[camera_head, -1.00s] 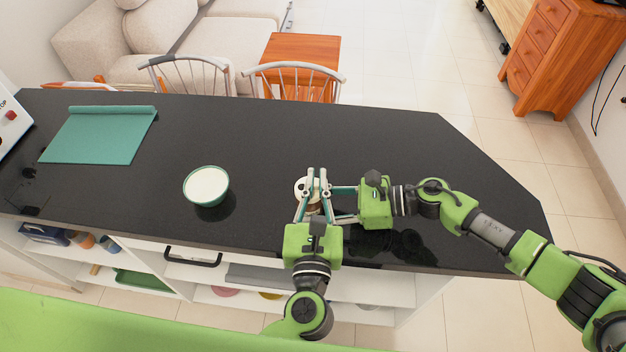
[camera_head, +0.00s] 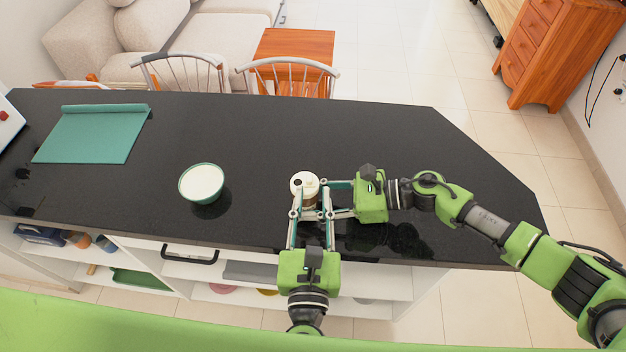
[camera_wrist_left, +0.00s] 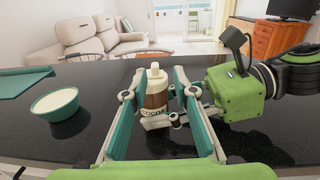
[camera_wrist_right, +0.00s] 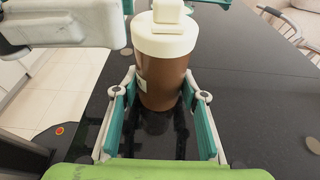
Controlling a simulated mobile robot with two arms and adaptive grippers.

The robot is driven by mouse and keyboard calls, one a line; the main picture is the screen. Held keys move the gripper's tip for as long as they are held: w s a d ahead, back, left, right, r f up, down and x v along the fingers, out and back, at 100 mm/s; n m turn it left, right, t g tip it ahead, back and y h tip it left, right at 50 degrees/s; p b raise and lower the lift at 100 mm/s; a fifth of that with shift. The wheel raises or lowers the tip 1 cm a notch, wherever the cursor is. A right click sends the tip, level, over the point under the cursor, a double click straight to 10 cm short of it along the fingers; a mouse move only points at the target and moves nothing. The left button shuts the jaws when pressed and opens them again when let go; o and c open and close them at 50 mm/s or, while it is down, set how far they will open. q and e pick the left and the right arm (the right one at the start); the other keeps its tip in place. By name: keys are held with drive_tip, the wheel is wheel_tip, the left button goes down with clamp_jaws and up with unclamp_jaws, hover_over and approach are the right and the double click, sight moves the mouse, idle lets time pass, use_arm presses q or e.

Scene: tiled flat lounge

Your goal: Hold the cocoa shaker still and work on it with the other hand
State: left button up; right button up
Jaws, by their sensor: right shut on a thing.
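The cocoa shaker (camera_head: 304,181) stands upright on the dark counter, with a brown body and a white cap. In the left wrist view the shaker (camera_wrist_left: 156,96) shows a COCOA label and a small raised white top. My right gripper (camera_head: 322,199) comes from the right and is shut on the shaker's body; the right wrist view shows the brown body (camera_wrist_right: 162,85) between its fingers. My left gripper (camera_head: 312,192) comes from the front. Its fingers are spread apart and empty, with the shaker just ahead between them. The shaker's lower part is partly hidden by fingers.
A green bowl (camera_head: 201,184) with pale contents stands left of the shaker. A teal mat (camera_head: 92,135) lies at the far left of the counter. Two chairs (camera_head: 290,76) stand behind the counter. The counter's middle and right back are clear.

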sight(309, 183)
use_arm(q)
drive_tip(key=s, duration=0.6)
drive_tip(key=shift+s+d, duration=0.2)
drive_tip(key=shift+s, duration=0.05)
drive_tip(key=shift+r, duration=0.1)
drive_tip(key=shift+y, duration=0.3)
drive_tip(key=w, duration=0.4)
drive_tip(key=w+a, duration=0.1)
drive_tip(key=w, duration=0.7)
drive_tip(key=shift+a, duration=0.25)
clamp_jaws()
